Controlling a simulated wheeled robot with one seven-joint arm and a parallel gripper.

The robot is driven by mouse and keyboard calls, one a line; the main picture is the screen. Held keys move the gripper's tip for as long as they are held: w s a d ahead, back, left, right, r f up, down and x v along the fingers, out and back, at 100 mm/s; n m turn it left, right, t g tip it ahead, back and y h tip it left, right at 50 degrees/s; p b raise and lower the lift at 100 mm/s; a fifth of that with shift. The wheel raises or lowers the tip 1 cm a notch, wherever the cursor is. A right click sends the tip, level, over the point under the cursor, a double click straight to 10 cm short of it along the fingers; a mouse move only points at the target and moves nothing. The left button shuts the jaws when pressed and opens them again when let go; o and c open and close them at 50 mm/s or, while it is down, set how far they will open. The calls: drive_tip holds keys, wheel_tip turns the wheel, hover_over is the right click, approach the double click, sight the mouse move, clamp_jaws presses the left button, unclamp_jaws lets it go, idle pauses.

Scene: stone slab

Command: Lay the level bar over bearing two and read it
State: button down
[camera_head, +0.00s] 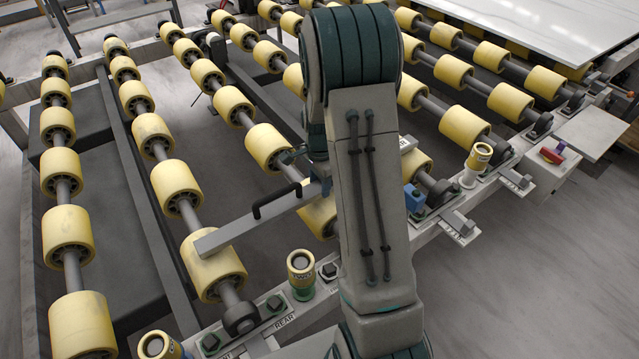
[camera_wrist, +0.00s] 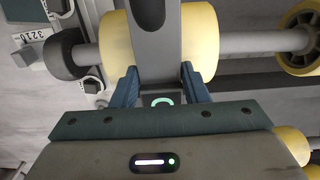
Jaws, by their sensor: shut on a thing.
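The level bar (camera_head: 228,235) is a long grey bar with a black handle (camera_head: 265,208). In the head view it hangs slantwise above the yellow rollers, its near end over a roller at lower middle; my arm hides its middle. Black bearings sit at the roller shaft ends, one at lower middle (camera_head: 240,318) and one to the right of my arm (camera_head: 438,190). I cannot tell which is bearing two.
Yellow-topped posts stand along the pale frame rail, at lower middle (camera_head: 301,275) and right (camera_head: 477,162). A white box (camera_head: 550,165) with a red knob is at the right. A pale slab (camera_head: 545,25) lies at the back right.

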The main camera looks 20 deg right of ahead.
sight(320, 186)
drive_tip(key=shift+f, duration=0.35)
drive_tip(key=shift+f, duration=0.15)
drive_tip(key=c, duration=0.8)
unclamp_jaws()
wheel_tip(320, 186, up, 12)
drive_tip(key=s+a+r+n+t, duration=0.1)
drive_tip(key=s+a+r+n, duration=0.1)
drive_tip(key=s+n, duration=0.3)
drive_tip(key=s+a+r+n+t, duration=0.1)
drive_tip(key=s+a+r+n, duration=0.2)
drive_tip(key=s, duration=0.6)
drive_tip(key=s+a+r+n, duration=0.2)
drive_tip(key=s+a+n, duration=0.3)
drive_tip(key=s+n, duration=0.2)
drive_tip(key=shift+s+a+r+n+t, duration=0.25)
drive_tip(key=shift+r+n+t, duration=0.05)
drive_tip(key=shift+r+t, duration=0.1)
